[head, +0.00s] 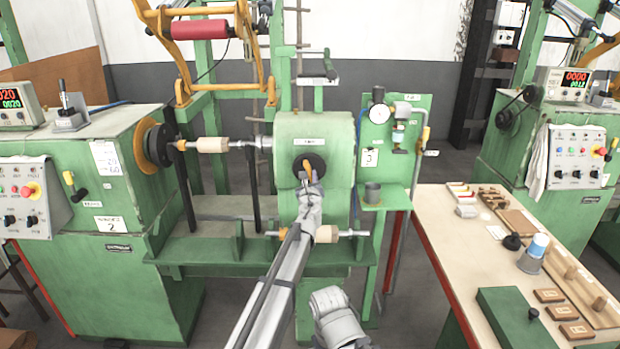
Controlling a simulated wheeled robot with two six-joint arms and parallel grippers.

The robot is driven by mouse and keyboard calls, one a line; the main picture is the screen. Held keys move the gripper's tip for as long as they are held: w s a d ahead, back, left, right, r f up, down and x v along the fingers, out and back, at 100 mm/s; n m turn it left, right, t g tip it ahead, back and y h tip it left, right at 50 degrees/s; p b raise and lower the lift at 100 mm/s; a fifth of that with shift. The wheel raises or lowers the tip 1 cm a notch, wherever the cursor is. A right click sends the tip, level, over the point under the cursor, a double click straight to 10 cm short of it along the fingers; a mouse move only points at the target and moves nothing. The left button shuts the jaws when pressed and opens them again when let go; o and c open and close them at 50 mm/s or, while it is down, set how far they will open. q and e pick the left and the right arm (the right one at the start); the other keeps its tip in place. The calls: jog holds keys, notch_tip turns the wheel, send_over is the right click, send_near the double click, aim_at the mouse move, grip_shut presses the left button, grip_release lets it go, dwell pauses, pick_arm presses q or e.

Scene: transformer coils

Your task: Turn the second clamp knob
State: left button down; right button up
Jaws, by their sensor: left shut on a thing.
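The clamp knob (298,166) is a dark round disc with an orange grip, on the front face of the green tailstock housing (338,135). My left gripper (309,176) reaches up from below and is shut on the knob's orange grip. The fingertips cover part of the grip and the lower disc. A rod with orange and wooden-coloured ends (352,233) crosses below the housing, partly hidden behind my left arm. My right gripper is not in view; a grey link of my right arm shows at the bottom.
A winding spindle with a wooden core (212,145) lies left of the housing. A workbench (445,235) with blocks and a green box fills the right. A control panel (30,195) is at left.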

pick_arm(q)
jog(key=c, duration=0.8)
grip_release()
jog(key=shift+o, duration=0.2)
jog(key=s, duration=0.8)
jog(key=shift+w, duration=0.1)
